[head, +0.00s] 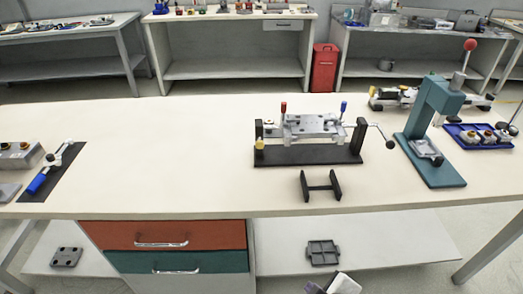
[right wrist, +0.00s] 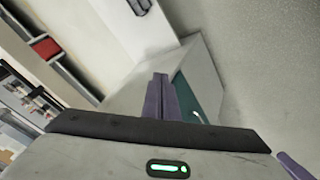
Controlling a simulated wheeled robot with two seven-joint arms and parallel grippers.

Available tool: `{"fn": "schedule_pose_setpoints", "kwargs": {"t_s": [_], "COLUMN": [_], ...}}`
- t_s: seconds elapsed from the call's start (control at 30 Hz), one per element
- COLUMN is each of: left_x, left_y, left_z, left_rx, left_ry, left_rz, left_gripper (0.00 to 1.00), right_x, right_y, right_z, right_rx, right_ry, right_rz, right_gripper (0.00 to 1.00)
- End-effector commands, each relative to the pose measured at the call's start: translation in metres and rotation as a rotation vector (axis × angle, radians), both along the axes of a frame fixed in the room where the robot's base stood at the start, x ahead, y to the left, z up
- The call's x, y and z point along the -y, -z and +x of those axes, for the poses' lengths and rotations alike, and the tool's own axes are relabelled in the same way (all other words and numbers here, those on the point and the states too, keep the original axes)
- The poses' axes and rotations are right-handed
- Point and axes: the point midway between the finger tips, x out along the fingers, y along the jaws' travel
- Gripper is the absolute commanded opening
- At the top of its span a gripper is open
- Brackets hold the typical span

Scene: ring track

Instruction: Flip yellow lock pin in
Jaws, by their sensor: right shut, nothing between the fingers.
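The yellow lock pin (head: 260,144) shows as a small yellow knob low on the left black post of the clamping fixture (head: 310,157). It is too small to tell which way it is flipped. The fixture holds a grey metal plate (head: 312,125) between two black posts, with a red-tipped lever (head: 283,107), a blue-tipped lever (head: 343,107) and a crank on the right. My right gripper (head: 318,287) is at the bottom edge, below and in front of the table, far from the pin. Its purple fingers (right wrist: 157,98) are shut and empty in the right wrist view. My left gripper is not in view.
A black H-shaped stand (head: 320,186) is on the table in front of the fixture. A teal press (head: 430,130) and a blue tray (head: 478,137) are to the right. A blue-handled clamp (head: 40,180) is at the far left. The table between is clear.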

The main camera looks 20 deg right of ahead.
Motion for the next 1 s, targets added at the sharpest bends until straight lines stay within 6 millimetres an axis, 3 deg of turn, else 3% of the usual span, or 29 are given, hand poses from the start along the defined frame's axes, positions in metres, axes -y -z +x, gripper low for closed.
{"fn": "schedule_pose_setpoints", "kwargs": {"t_s": [0.03, 0.1, 0.23, 0.37, 0.47, 0.6, 0.7, 0.83, 1.0], "left_x": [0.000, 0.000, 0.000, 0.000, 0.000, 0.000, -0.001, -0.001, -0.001], "left_y": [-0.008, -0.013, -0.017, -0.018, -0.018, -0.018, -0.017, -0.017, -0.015], "left_z": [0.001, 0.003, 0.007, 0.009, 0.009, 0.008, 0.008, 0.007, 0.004], "left_rx": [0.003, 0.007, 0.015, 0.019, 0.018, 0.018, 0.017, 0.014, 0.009], "left_ry": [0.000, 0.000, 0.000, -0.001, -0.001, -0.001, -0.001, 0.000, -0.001], "left_rz": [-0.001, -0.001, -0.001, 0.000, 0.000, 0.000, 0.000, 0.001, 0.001], "left_gripper": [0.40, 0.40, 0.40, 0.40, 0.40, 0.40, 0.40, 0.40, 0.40], "right_x": [0.011, 0.028, 0.047, 0.048, 0.035, -0.004, -0.033, -0.056, -0.061], "right_y": [-0.024, -0.045, -0.070, -0.094, -0.115, -0.146, -0.161, -0.171, -0.173], "right_z": [0.009, 0.019, 0.044, 0.079, 0.110, 0.149, 0.165, 0.174, 0.175], "right_rx": [-0.003, -0.015, -0.010, 0.018, 0.041, 0.054, 0.046, 0.032, 0.024], "right_ry": [-0.028, -0.082, -0.215, -0.400, -0.577, -0.819, -0.937, -1.010, -1.027], "right_rz": [-0.096, -0.258, -0.554, -0.891, -1.204, -1.682, -1.959, -2.160, -2.215], "right_gripper": [0.00, 0.00, 0.00, 0.00, 0.00, 0.00, 0.00, 0.00, 0.00]}}
